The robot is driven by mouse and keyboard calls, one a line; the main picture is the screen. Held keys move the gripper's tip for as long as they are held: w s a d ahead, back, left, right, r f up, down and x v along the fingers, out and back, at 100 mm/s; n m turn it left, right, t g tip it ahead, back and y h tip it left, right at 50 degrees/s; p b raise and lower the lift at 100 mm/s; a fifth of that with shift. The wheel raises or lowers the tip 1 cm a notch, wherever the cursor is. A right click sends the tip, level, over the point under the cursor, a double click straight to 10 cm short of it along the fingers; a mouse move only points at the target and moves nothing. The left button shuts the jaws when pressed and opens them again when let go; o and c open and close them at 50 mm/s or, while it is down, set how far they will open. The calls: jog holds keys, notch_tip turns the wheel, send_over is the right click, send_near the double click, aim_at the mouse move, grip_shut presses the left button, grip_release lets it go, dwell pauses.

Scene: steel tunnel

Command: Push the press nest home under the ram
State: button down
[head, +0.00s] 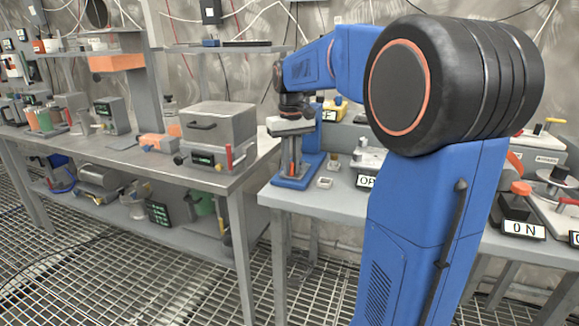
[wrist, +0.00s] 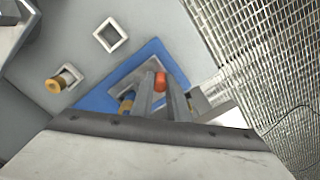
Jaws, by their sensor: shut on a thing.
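The blue press (head: 309,142) stands at the left front corner of the right-hand bench, its blue base (head: 292,184) flat on the top. My gripper (head: 291,168) points straight down in front of the press column. In the wrist view its two grey fingers (wrist: 160,84) are shut around a small orange-red piece (wrist: 160,80), apparently the nest's handle. A grey plate (wrist: 126,80) lies on the blue base beside the fingers. A brass-and-blue piece (wrist: 127,101) shows left of them. My gripper's body hides the ram and most of the nest.
An empty square holder (head: 325,183) lies on the bench right of the press. A second holder with a brass cylinder (wrist: 56,84) shows in the wrist view. A grey box (head: 218,122) stands on the left bench. The bench edge is close to the press.

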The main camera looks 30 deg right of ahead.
jog(key=shift+w+d, duration=0.65)
jog(key=shift+d, duration=0.2)
jog(key=c, duration=1.7)
grip_release()
jog(key=shift+r, duration=0.1)
notch_tip(320, 180, up, 17)
jog(key=shift+r, duration=0.1)
